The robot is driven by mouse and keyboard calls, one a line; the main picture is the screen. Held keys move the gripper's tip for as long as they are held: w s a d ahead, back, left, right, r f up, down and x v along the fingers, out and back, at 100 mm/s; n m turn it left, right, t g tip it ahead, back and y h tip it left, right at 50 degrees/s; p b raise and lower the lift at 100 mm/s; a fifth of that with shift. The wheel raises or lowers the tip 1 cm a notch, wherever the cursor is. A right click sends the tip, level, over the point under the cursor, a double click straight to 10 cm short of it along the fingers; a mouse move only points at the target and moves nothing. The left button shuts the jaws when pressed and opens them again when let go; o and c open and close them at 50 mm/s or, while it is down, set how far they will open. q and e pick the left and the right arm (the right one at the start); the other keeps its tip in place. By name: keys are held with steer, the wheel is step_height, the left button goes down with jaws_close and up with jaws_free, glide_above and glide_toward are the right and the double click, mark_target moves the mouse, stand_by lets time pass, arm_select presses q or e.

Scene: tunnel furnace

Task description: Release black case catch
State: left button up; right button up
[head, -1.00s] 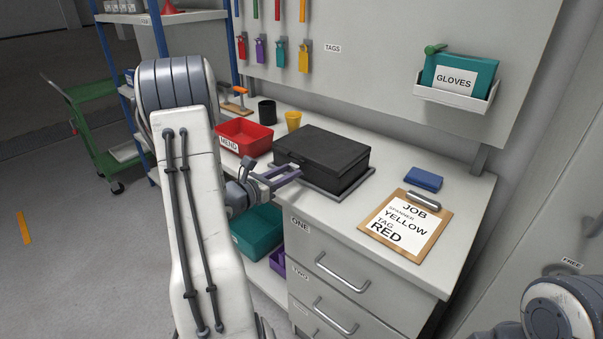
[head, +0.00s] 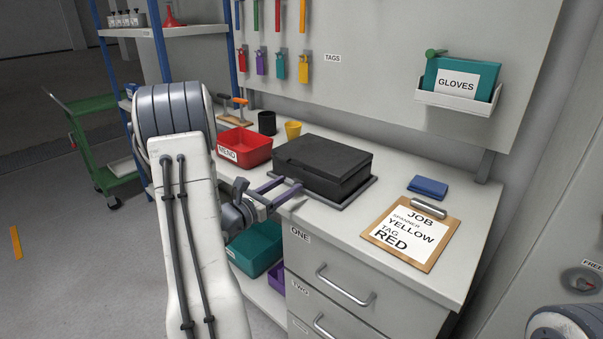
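The black case (head: 322,160) sits on the workbench with its lid down, on a thin grey base plate (head: 352,197). Its catch is too small or dark to make out. My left gripper (head: 292,185) is at the case's front left side, close to its front face. Its two purple-grey fingers point at the case with a gap between them, and nothing shows in the gap. I cannot tell whether the fingertips touch the case. My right gripper is out of view; only part of my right arm shows at the lower right corner.
A red bin (head: 243,148), black cup (head: 267,122) and yellow cup (head: 293,130) stand left of the case. A clipboard (head: 411,230) and blue block (head: 428,187) lie to its right. Drawers with handles (head: 345,288) are below the bench front.

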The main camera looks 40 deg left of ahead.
arm_select(q)
steer(key=s, duration=0.6)
steer(key=shift+a, duration=0.25)
stand_by(0.6)
